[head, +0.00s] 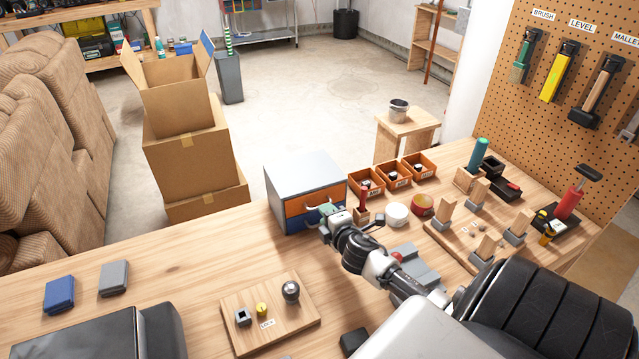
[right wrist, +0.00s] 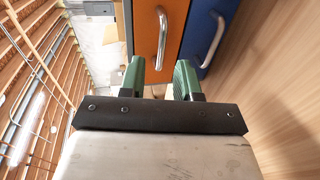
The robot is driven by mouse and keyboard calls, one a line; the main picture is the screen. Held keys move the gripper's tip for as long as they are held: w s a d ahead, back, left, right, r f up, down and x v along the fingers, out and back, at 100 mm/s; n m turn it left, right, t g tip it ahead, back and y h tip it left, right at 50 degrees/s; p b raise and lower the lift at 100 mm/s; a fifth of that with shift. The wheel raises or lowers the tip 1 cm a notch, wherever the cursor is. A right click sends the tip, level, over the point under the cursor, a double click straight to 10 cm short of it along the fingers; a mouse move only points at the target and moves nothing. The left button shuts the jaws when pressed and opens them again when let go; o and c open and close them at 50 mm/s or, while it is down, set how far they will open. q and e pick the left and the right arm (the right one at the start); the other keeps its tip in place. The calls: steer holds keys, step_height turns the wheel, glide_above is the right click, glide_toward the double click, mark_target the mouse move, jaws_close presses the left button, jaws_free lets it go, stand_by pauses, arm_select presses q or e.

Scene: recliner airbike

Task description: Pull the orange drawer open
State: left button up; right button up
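The small grey cabinet (head: 300,172) stands on the workbench, with an orange drawer (head: 296,207) above a blue drawer (head: 297,224). The orange drawer looks shut in the head view. In the right wrist view the orange drawer (right wrist: 147,32) has a silver bar handle (right wrist: 161,38). My right gripper (head: 327,211) is at the cabinet's front and partly covers the drawer fronts. Its green fingertips (right wrist: 160,76) are apart, with the near end of the orange drawer's handle between or just ahead of them; contact cannot be told. My left gripper is not in view.
Orange bins (head: 392,176) stand right of the cabinet. A red-handled tool (head: 362,202) and a white round item (head: 396,214) are close to my right arm. The blue drawer's handle (right wrist: 213,38) is beside the right finger.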

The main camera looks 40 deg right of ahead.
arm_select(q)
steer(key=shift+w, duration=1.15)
arm_select(e)
steer(key=shift+x, duration=2.6)
steer(key=shift+f, duration=0.1)
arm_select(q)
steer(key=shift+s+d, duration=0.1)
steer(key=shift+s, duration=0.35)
arm_select(e)
jaws_close()
